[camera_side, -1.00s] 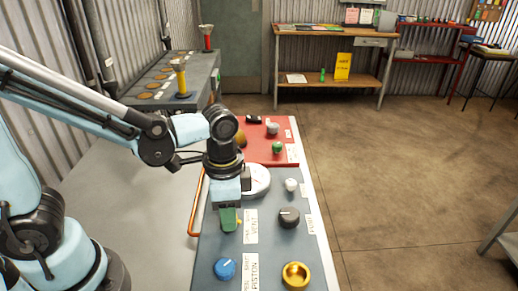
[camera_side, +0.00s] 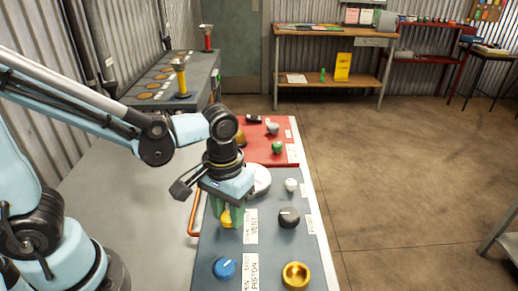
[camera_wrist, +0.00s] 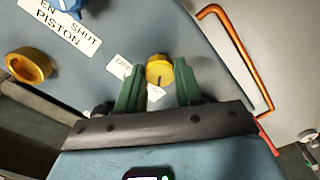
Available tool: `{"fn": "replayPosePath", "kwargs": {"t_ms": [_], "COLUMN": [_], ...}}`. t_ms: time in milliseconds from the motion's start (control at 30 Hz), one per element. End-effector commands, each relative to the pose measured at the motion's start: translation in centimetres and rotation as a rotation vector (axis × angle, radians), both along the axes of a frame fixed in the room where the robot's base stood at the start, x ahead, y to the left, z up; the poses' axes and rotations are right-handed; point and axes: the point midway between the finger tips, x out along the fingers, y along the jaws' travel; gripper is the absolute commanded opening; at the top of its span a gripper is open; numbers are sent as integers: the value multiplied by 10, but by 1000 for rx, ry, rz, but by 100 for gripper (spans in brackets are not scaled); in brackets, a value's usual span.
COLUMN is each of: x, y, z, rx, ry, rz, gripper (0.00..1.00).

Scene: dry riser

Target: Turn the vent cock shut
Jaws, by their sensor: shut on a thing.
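The vent cock is a yellow knob (camera_side: 226,217) on the grey panel (camera_side: 262,252), left of the white VENT label (camera_side: 251,226). My gripper (camera_side: 228,214) points down over it with its green fingers on either side. In the wrist view the yellow knob (camera_wrist: 159,68) sits between the two green fingertips (camera_wrist: 159,72), and my gripper is shut on it. A dark pointer line on the knob shows toward the gripper body. The label beside it is partly hidden by the fingers, so I cannot read which mark the pointer faces.
On the same panel are a blue PISTON knob (camera_side: 225,268), a brass ring (camera_side: 296,275), a black knob (camera_side: 289,217), a small white knob (camera_side: 291,185) and a white gauge (camera_side: 262,179) close behind my gripper. An orange rail (camera_side: 194,215) runs along the left edge.

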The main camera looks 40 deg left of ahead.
Motion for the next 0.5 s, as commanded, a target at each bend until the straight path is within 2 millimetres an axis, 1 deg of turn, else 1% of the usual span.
{"fn": "replayPosePath", "kwargs": {"t_ms": [200, 500], "x": [0, 0], "y": [0, 0], "z": [1, 1], "rx": [0, 0], "ry": [1, 0], "rz": [90, 131], "gripper": [5, 5]}}
